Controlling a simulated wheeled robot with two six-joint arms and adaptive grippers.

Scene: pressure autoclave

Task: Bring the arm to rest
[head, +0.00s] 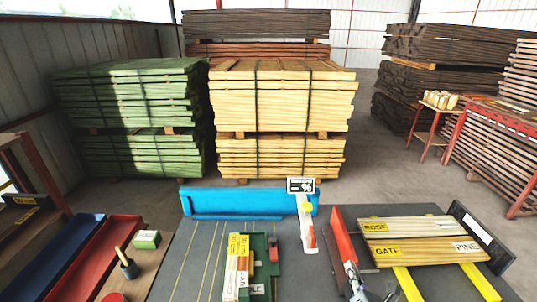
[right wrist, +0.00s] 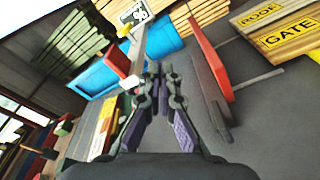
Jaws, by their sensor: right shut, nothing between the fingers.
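My right gripper (head: 352,274) shows low in the head view, right of the middle, above the grey worktop (head: 205,262) and beside a red upright fence (head: 343,240). In the right wrist view its two dark fingers (right wrist: 161,70) come together at the tips, shut with nothing between them. A white bar with a red part (head: 308,237) stands just left of it. My left gripper is in neither view.
A blue bin (head: 250,203) lies along the worktop's far edge. A green tray with labelled wood strips (head: 242,266) is left of centre. Boards marked ROOF and GATE (head: 420,238) lie at right on yellow bars (head: 408,284). Stacked lumber (head: 283,95) stands behind.

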